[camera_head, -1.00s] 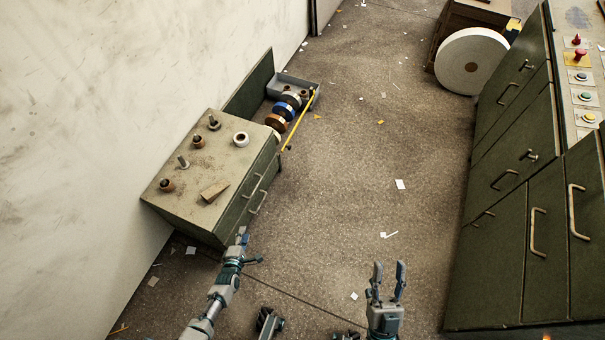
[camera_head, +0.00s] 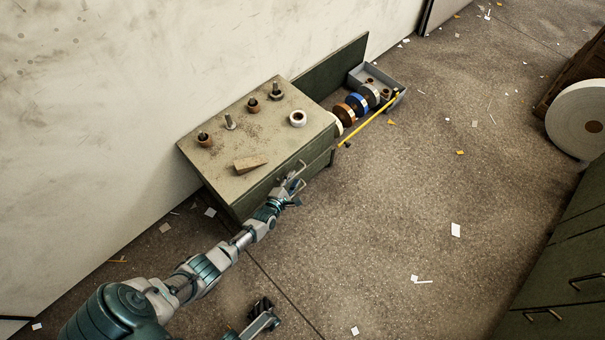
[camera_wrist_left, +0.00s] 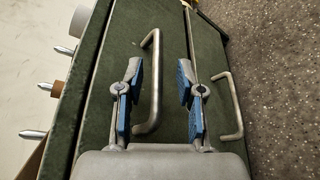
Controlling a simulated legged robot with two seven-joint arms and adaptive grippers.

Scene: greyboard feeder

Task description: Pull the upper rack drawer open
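The green rack (camera_head: 222,172) stands against the wall in the head view, its drawer fronts facing lower right. My left gripper (camera_head: 292,184) is at the upper drawer front. In the left wrist view my left gripper (camera_wrist_left: 158,82) is open, with blue-padded fingers on either side of the upper drawer's bar handle (camera_wrist_left: 152,90). The handle lies between the fingers with gaps showing, so it is not clamped. The upper drawer (camera_wrist_left: 120,50) looks shut. The lower drawer's handle (camera_wrist_left: 236,105) is right of the fingers.
Spindles, a white roll (camera_head: 298,118) and a wooden wedge (camera_head: 251,162) are on the rack top. Coloured rolls (camera_head: 357,103), a grey tray (camera_head: 378,82) and a yellow bar (camera_head: 368,118) are beyond it. Open floor with paper scraps lies to the right.

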